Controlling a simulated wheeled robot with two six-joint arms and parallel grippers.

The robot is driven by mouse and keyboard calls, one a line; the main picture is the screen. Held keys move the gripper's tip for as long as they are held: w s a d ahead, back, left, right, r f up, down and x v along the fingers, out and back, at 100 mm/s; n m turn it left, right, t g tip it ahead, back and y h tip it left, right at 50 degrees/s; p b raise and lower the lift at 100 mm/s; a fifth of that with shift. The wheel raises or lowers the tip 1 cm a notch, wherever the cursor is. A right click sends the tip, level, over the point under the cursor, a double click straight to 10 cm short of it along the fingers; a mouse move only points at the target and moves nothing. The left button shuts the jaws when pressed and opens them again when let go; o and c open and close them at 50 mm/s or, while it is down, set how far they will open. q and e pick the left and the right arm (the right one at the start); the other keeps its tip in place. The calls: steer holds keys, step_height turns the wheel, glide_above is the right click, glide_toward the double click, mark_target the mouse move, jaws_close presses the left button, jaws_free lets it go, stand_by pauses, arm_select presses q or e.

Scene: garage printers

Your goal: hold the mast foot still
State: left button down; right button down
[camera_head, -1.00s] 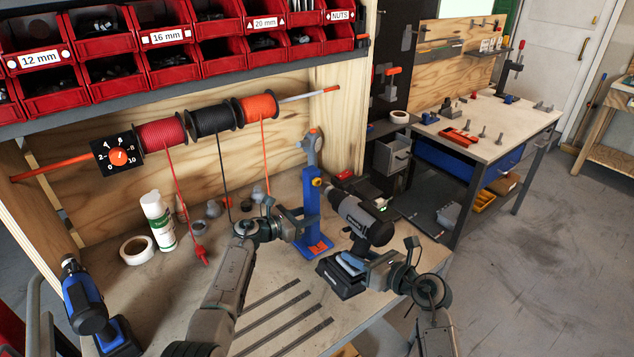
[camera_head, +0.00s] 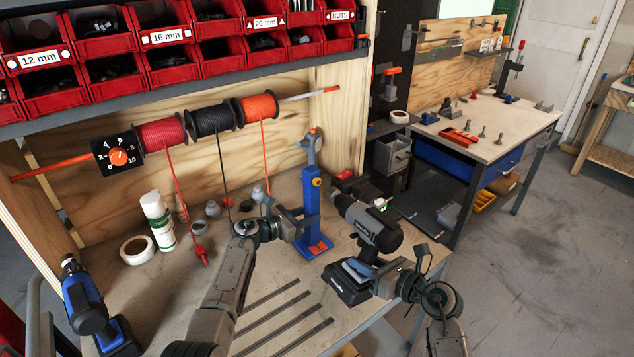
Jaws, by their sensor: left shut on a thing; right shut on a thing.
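The blue mast (camera_head: 313,194) stands upright on the bench, with a grey head on top and a yellow knob near it. Its foot (camera_head: 319,247) is a flat blue plate with an orange-red mark, resting on the bench top. My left gripper (camera_head: 304,226) is shut on the lower mast just above the foot, coming from the left. My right gripper (camera_head: 362,268) is shut on the grey cordless drill (camera_head: 367,222), at the handle above its dark battery (camera_head: 347,285). The drill is tilted, its nose near the mast's right side; the fingertips on it are partly hidden.
The workbench (camera_head: 185,290) holds a white bottle (camera_head: 157,220), a tape roll (camera_head: 137,249) and a blue drill (camera_head: 86,300) at left. Cable spools (camera_head: 212,120) hang behind, a red cord end (camera_head: 200,254) reaching the bench. Slots mark the bench front.

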arm_select(q)
steer(key=c, duration=1.4)
jaws_free()
steer(key=shift+f, duration=0.3)
arm_select(e)
steer(key=shift+r, duration=0.2)
arm_select(q)
steer(key=o, duration=0.4)
arm_select(e)
steer(key=shift+w, duration=0.1)
arm_select(q)
steer(key=shift+o, duration=0.4)
steer(key=shift+w, duration=0.15)
arm_select(e)
steer(key=shift+w+f, duration=0.1)
steer(key=shift+w, duration=0.05)
arm_select(q)
steer(key=shift+r, duration=0.1)
